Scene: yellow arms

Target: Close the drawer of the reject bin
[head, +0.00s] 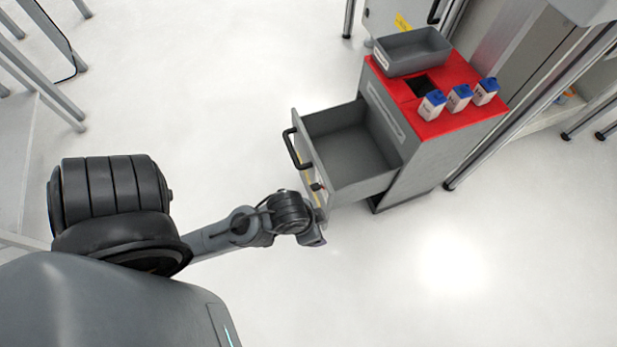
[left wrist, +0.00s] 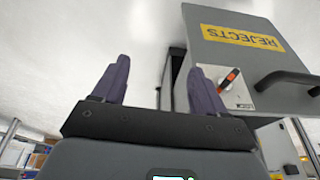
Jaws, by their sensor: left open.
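The reject bin (head: 435,150) is a grey cabinet with a red top. Its drawer (head: 352,150) is pulled far out to the left and looks empty. The drawer front carries a black handle (head: 295,148). In the left wrist view the drawer front (left wrist: 222,45) shows a yellow REJECTS label (left wrist: 242,36), a lock with an orange-and-black switch (left wrist: 228,80) and the handle (left wrist: 285,82). My left gripper (left wrist: 160,78) is open and empty, its purple fingers by the lock end of the front. Contact cannot be told. My right gripper is not in view.
On the red top stand a grey tray (head: 412,50) and several small white cartons with blue caps (head: 459,98), beside a dark square opening (head: 423,84). Metal posts (head: 530,105) stand right of the bin. The floor (head: 215,110) left of the drawer is clear.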

